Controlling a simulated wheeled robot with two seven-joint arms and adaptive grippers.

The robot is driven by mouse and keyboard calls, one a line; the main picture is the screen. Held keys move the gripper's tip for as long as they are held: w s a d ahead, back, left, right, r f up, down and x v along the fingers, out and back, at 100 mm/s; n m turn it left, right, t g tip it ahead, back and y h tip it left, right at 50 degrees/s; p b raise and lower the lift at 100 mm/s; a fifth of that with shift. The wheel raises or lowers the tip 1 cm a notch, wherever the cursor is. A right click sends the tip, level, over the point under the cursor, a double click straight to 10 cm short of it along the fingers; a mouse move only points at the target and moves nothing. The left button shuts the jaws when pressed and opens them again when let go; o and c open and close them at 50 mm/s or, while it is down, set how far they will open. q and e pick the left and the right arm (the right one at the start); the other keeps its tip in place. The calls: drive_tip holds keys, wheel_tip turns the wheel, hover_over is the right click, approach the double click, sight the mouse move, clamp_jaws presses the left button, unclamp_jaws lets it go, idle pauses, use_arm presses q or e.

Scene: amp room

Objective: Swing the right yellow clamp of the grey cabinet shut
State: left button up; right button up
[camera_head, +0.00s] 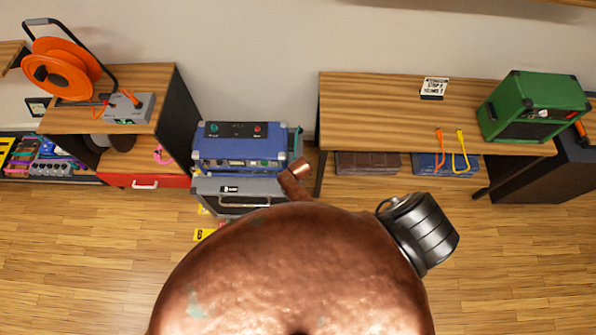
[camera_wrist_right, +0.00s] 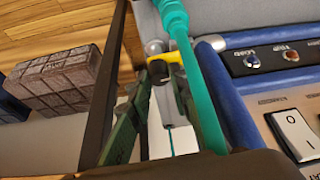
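The grey cabinet (camera_head: 212,187) stands on the floor under a blue amplifier unit (camera_head: 240,148), with a dark handle and a small label on its front. My own body hides its lower right part, and its right clamp does not show in the head view. In the right wrist view a small yellow piece (camera_wrist_right: 176,58), apparently the clamp, shows at the cabinet's edge. Dark green parts that look like my right gripper (camera_wrist_right: 158,74) reach up close to it. I cannot tell whether they touch it or how far they are open. My left gripper is not in view.
In the wrist view a teal cable or strap (camera_wrist_right: 190,70) runs close beside the yellow piece, and the blue unit's switch panel (camera_wrist_right: 292,125) is at right. A wooden bench (camera_head: 375,120) with a green amp (camera_head: 530,105) stands right, an orange reel (camera_head: 60,68) left.

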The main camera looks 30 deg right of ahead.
drive_tip(key=o, duration=0.4)
drive_tip(key=shift+d+n, duration=0.1)
drive_tip(key=shift+n, duration=0.2)
